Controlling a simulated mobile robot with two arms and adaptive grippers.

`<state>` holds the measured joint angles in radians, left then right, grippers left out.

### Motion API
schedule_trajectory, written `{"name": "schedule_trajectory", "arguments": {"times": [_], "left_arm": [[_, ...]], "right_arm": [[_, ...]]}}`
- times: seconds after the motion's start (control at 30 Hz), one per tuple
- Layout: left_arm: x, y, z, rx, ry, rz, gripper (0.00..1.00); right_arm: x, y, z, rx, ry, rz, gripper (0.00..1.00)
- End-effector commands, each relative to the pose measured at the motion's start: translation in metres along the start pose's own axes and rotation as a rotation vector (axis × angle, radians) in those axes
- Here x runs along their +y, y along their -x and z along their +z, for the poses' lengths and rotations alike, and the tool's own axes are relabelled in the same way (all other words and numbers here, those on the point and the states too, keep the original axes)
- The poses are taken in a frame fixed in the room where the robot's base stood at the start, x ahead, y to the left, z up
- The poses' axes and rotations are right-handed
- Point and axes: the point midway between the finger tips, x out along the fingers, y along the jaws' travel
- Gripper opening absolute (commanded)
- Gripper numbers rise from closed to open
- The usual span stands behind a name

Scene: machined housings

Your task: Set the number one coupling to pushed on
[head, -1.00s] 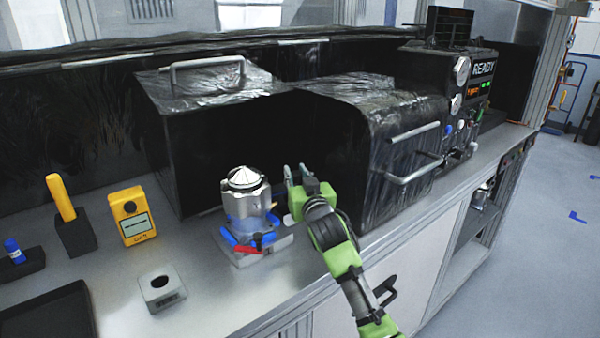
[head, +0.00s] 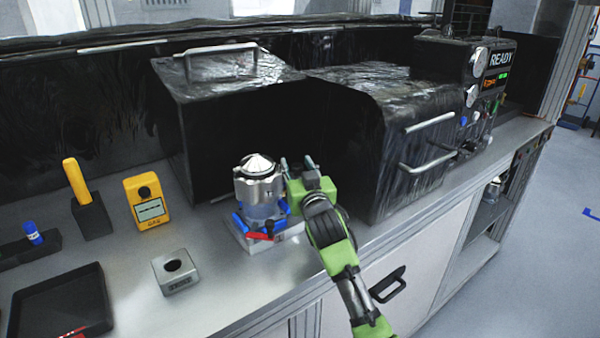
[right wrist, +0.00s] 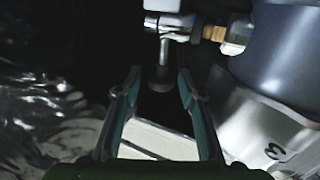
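A silver-topped machined housing (head: 259,185) with a cone-shaped cap and blue-grey lower body stands on a light base plate (head: 285,240). Blue parts (head: 242,222) and a red lever (head: 262,237) sit around its foot. My right gripper (head: 297,163) is open, close to the housing's right side. In the right wrist view its two fingers (right wrist: 160,80) are apart. A coupling (right wrist: 165,28) with a white-silver body, brass fitting and thin stem lies just ahead of them, beside the blue-grey body (right wrist: 290,60). I cannot tell its number or whether it is pushed on. My left gripper is out of view.
A black box with a handle (head: 222,62) stands behind the housing, and a black-covered box (head: 385,130) is close on the right. A yellow meter (head: 149,203), a small grey block (head: 175,271) and a black tray (head: 60,305) are to the left.

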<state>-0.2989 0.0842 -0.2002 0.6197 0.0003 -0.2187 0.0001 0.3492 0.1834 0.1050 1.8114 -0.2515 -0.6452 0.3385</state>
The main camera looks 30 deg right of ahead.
Motion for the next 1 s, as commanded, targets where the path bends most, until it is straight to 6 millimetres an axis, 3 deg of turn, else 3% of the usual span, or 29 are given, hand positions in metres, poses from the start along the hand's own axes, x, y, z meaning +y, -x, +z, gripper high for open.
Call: {"name": "schedule_trajectory", "arguments": {"times": [0.17,0.6,0.8,1.0], "left_arm": [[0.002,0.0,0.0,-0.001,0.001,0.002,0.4],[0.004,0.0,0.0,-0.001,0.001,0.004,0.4],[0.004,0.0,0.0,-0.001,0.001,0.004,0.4],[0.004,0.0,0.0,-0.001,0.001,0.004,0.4]], "right_arm": [[-0.001,0.022,0.002,-0.002,-0.001,-0.001,0.36],[-0.001,0.103,0.002,-0.003,-0.002,-0.001,0.36],[0.0,0.117,0.001,-0.002,0.0,0.0,0.36],[0.0,0.117,0.001,-0.002,0.0,0.0,0.36]]}}
